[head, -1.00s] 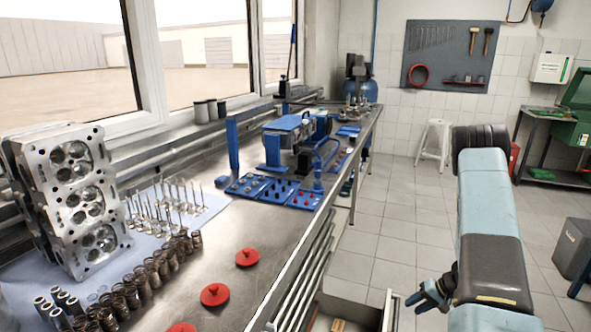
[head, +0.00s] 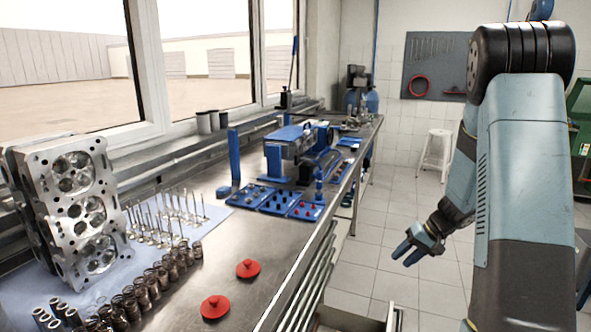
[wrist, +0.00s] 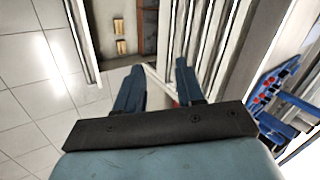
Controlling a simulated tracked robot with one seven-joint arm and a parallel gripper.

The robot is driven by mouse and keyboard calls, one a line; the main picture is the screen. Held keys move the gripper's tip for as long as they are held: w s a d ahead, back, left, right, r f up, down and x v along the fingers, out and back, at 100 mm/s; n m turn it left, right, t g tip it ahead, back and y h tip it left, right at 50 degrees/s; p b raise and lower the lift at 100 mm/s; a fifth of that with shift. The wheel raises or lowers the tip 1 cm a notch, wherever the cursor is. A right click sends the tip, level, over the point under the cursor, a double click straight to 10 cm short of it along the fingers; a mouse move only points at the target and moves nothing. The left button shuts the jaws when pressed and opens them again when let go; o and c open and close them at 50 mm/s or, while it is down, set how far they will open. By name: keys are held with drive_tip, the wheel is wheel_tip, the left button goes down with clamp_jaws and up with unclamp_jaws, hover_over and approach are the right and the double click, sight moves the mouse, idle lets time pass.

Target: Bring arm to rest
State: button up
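My gripper (head: 404,256) hangs in the air to the right of the workbench (head: 225,258), over the tiled floor. In the wrist view its two blue fingers (wrist: 158,75) stand apart with nothing between them, so it is open and empty. My arm rises large at the right of the head view, bent at a high dark joint, with the forearm reaching down and left. The gripper touches nothing that I can see.
The open drawer (wrist: 121,22) with small yellowish items lies below the gripper. A cylinder head (head: 80,205), valves, springs, red caps (head: 214,306) and blue trays (head: 276,203) stand on the bench. A white stool (head: 436,150) stands behind. The aisle floor is clear.

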drive_tip(key=s+a+r+n+h, duration=0.1)
drive_tip(key=s+a+r, duration=0.4)
drive_tip(key=r, duration=0.4)
drive_tip(key=s+a+r+n+h, duration=0.1)
drive_tip(key=s+a+r, duration=0.2)
drive_tip(key=s+r, duration=0.5)
drive_tip(key=s+a+r+t+h, duration=0.1)
drive_tip(key=s+r+t+h, duration=0.2)
drive_tip(key=s+r, duration=0.8)
drive_tip(key=shift+s+t+h, duration=0.4)
drive_tip(key=shift+s+h, duration=0.3)
drive_tip(key=shift+s, duration=1.45)
